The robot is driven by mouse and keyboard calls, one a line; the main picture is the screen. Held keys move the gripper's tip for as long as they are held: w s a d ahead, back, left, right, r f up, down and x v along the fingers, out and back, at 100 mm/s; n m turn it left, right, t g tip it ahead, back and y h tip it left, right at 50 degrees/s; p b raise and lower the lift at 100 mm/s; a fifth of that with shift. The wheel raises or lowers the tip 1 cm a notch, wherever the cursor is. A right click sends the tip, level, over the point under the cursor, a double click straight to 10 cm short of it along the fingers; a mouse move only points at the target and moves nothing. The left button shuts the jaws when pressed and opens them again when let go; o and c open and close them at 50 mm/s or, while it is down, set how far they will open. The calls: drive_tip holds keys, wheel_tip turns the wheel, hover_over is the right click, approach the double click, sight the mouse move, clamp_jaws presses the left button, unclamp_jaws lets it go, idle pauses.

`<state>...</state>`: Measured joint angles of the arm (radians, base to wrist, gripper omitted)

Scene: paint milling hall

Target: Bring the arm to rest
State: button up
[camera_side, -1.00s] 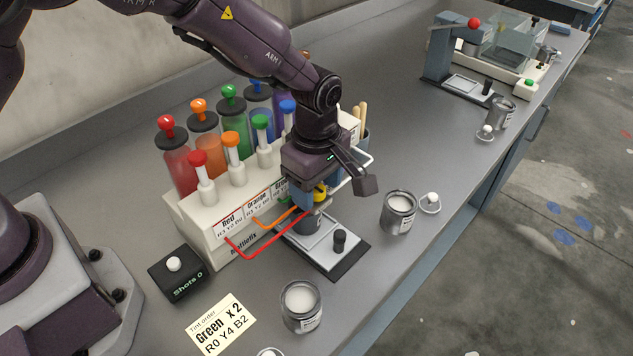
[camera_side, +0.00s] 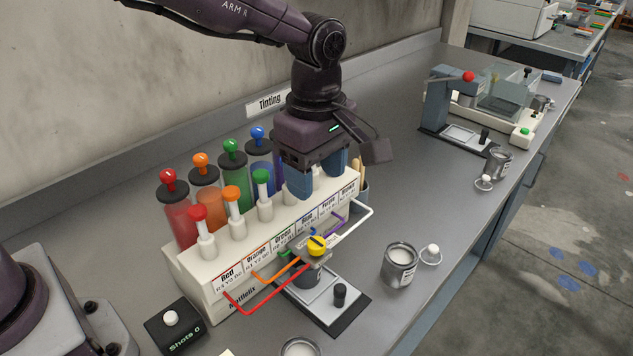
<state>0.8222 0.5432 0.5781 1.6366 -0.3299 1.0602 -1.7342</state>
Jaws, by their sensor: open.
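My gripper (camera_side: 317,182) hangs fingers-down from my arm, above the tinting machine (camera_side: 215,270). Below the knob, a grey can (camera_side: 309,275) stands on the sliding plate (camera_side: 337,304), partly hidden by the knob and the coloured tubes.
Coloured canisters (camera_side: 179,210) and white pumps (camera_side: 206,243) rise close to the left of my gripper. An open can (camera_side: 399,267) stands on the bench to the right. A press-like device (camera_side: 437,105) stands further back. The bench between is mostly clear.

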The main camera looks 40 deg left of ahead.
drive_tip(key=s+a+r+m+t, duration=0.2)
drive_tip(key=s+a+r+m, duration=0.3)
drive_tip(key=s+a+m, duration=0.3)
drive_tip(key=s+a+r+m+t, duration=0.3)
drive_tip(key=s+a+r+m, duration=0.3)
drive_tip(key=s+a+m, duration=0.2)
drive_tip(key=s+m, duration=0.2)
drive_tip(key=s, duration=0.2)
drive_tip(key=shift+s+a+t, duration=0.2)
drive_tip(key=shift+a+t, duration=0.1)
drive_tip(key=shift+a, duration=0.05)
idle(1.0)
